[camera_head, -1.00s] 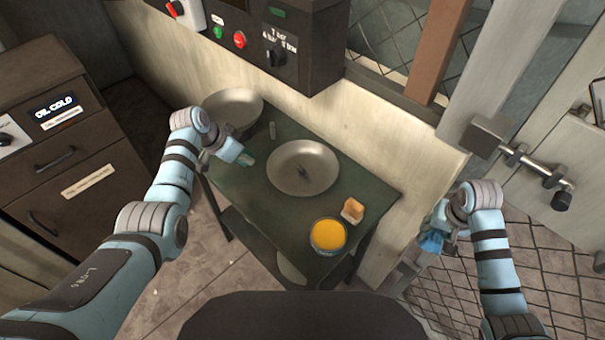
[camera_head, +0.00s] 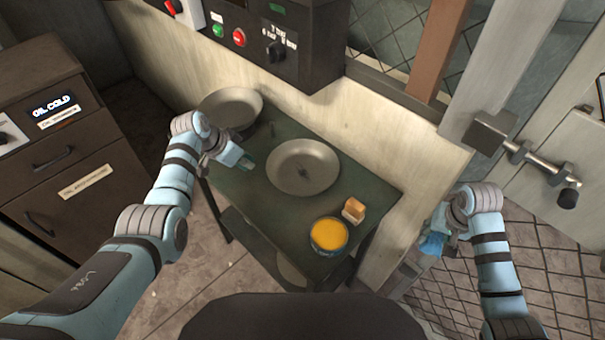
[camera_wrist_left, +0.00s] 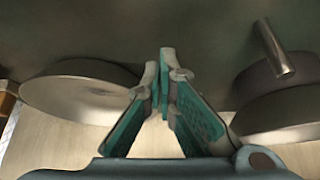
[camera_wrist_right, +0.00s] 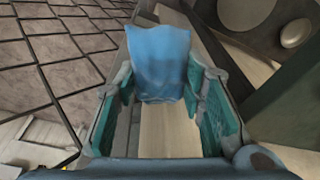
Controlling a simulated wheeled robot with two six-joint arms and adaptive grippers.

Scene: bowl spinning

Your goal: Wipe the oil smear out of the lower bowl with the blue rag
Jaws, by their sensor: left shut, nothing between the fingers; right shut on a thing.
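A shallow metal bowl (camera_head: 290,180) with a small dark mark near its middle sits on the green table (camera_head: 370,190). A second metal bowl (camera_head: 232,105) is at the table's far left. Below the table, a pale rounded thing (camera_head: 290,272) is mostly hidden by the tabletop; I cannot tell whether it is a bowl. My left gripper (camera_head: 247,163) is shut and empty, left of the middle bowl and apart from it. My right gripper (camera_head: 432,238) is shut on the blue rag (camera_wrist_right: 160,60), to the right of the table and off it.
A tin with yellow contents (camera_head: 328,235) and an orange-and-white block (camera_head: 354,209) stand at the table's front right. A control box (camera_head: 285,45) hangs on the wall behind. A wire mesh panel (camera_head: 530,260) is near my right arm.

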